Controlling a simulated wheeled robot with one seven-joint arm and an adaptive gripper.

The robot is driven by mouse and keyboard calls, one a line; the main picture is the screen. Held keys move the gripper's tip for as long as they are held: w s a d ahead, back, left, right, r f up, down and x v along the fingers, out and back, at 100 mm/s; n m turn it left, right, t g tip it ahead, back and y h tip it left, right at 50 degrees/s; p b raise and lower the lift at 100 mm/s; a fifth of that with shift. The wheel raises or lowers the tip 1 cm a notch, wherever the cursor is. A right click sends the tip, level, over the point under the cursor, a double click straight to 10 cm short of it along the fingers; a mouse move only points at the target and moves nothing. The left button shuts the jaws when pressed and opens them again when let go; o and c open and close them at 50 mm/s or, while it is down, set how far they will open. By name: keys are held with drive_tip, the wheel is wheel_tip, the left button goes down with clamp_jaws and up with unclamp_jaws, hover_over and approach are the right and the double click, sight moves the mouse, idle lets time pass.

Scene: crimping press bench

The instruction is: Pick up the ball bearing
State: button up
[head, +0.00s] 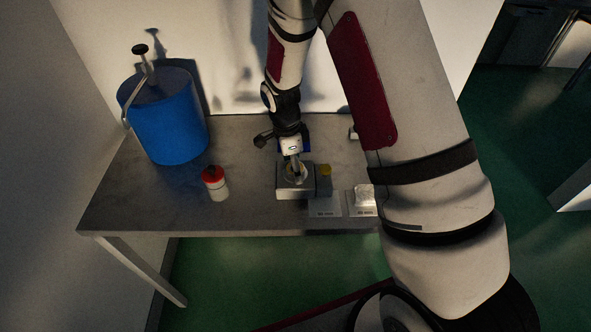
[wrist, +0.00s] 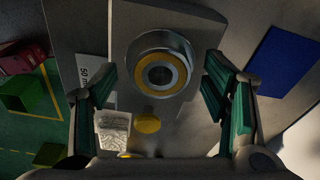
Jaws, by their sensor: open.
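The ball bearing (wrist: 141,74) is a thick silver ring with a yellow inner band and a dark central hole. In the wrist view it sits on a grey metal block (wrist: 191,13), at upper middle. My gripper (wrist: 160,68) is open, with one teal-padded finger on each side of the bearing and a clear gap to both. The fingers do not appear to touch it. In the head view my gripper (head: 294,158) points down over the grey block (head: 296,191) on the bench, and it mostly hides the bearing there.
A yellow button (wrist: 147,124) is beside the block. A red-capped bottle (head: 215,184) and blue bucket (head: 165,118) stand left on the grey bench (head: 130,200). The bench's front-left is clear.

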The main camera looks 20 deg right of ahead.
drive_tip(key=c, duration=1.5)
drive_tip(key=shift+r, duration=0.15)
